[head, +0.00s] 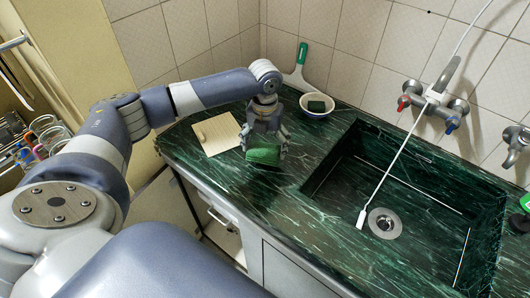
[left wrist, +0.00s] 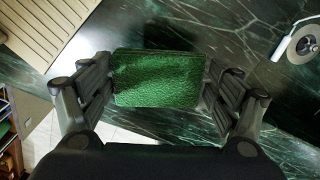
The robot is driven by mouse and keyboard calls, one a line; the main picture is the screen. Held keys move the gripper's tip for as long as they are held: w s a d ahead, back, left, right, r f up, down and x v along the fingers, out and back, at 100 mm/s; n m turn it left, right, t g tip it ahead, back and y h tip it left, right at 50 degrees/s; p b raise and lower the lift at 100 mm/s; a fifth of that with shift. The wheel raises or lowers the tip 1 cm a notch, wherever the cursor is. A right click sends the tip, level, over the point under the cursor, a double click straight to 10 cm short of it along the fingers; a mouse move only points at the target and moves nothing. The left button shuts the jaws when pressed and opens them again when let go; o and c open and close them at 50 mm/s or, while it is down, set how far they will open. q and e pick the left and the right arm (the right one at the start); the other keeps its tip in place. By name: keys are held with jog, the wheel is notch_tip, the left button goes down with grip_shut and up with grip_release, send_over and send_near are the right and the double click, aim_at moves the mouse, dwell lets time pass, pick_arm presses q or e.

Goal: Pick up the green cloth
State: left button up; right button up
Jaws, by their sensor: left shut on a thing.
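The green cloth (head: 264,155) is a folded, textured green block near the front edge of the dark green marble counter. My left gripper (head: 264,146) is above it with its fingers on either side, shut on it. In the left wrist view the cloth (left wrist: 158,78) sits between the two fingers of the left gripper (left wrist: 157,90). I cannot tell whether it touches the counter. My right gripper is not in view.
A beige ribbed board (head: 217,134) lies left of the cloth. A white bowl (head: 316,106) with a dark green sponge (head: 317,106) and a green-handled squeegee (head: 299,70) are behind it. The sink (head: 420,215) opens to the right, with a white hose wand (head: 390,175) in it.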

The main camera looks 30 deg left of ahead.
pick_arm(q)
jog(key=s+d, duration=0.2)
jog(key=s, duration=0.2)
jog(key=s+d+b, duration=0.1)
jog(key=s+d, duration=0.2)
jog(key=s, duration=0.2)
jog(key=s+d+r, duration=0.1)
jog(key=s+d, duration=0.1)
jog(key=s, duration=0.2)
jog(key=shift+s+d+r+b, duration=0.1)
jog(key=shift+s+d+b, duration=0.15)
jog(key=shift+s+b, duration=0.15)
